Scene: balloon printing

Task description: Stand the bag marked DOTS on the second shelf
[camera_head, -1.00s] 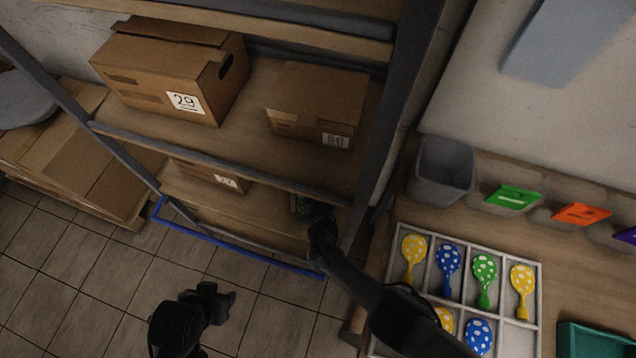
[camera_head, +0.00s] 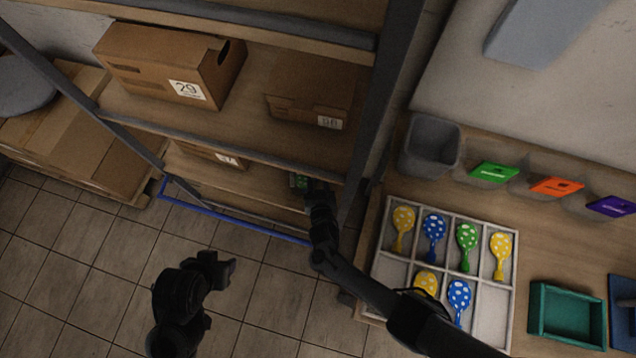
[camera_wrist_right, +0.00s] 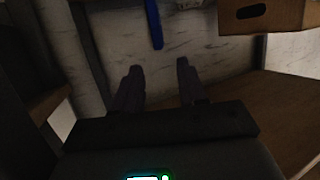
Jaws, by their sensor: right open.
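My right gripper (camera_head: 317,190) reaches into the lower part of the shelf rack, at the right end of a lower shelf (camera_head: 265,185). In the right wrist view its two fingers (camera_wrist_right: 157,82) are apart with nothing between them.
Cardboard boxes stand on the upper shelf (camera_head: 175,66) (camera_head: 308,100), and another box (camera_head: 205,153) sits below. A grey upright (camera_head: 385,100) is close to my right arm. The table holds a divided tray of dotted balloons (camera_head: 398,270), a grey bin (camera_head: 430,148) and a green tray (camera_head: 567,315).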

